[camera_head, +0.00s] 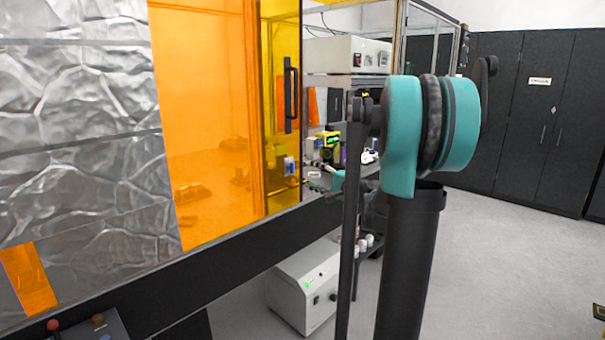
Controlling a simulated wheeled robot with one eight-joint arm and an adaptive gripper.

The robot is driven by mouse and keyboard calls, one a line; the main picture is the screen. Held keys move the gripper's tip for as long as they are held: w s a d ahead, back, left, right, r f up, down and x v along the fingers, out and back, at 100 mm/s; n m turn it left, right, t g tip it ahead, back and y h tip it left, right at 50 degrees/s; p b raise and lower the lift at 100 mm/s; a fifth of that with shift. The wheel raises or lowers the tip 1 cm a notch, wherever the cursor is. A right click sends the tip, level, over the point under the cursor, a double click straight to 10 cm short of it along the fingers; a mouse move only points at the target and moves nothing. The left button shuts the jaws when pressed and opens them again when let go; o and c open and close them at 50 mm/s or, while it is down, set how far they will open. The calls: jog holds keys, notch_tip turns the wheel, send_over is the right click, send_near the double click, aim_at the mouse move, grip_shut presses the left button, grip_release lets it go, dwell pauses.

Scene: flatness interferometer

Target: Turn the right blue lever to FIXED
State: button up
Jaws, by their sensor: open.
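I cannot make out the right blue lever or any FIXED marking in the head view. A small blue-and-white item (289,166) shows by the edge of the orange panel, too small to identify.
An enclosure with foil-like sheeting (75,130), an orange panel (200,120) and a black handle (291,95) fills the left. A white box (303,285) sits on the floor below. Dark cabinets (535,120) stand at the back right. Grey floor (510,260) is clear in front of them.

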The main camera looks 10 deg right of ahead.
jog(key=v, duration=0.3)
jog(key=shift+s+d, duration=0.2)
jog(key=shift+s, duration=0.15)
jog(key=s+a+f+n+g+h, duration=0.25)
jog(key=s+a+f, duration=0.25)
jog(key=s+f, duration=0.25)
jog(key=s+a+f+n+g+h, duration=0.1)
jog(key=s+a+f+n+g, duration=0.35)
jog(key=s+f, duration=0.3)
jog(key=s+d+f+n+g+h, duration=0.1)
jog(key=s+d+f+n+h, duration=0.1)
jog(key=s+f, duration=0.4)
jog(key=s+d+f+n+g+h, duration=0.2)
jog(key=s+d+f+h, duration=0.2)
jog(key=s+f, duration=0.3)
jog(key=s+h, duration=0.1)
jog(key=s, duration=0.2)
jog(key=shift+d, duration=0.15)
jog(key=shift+f, duration=0.1)
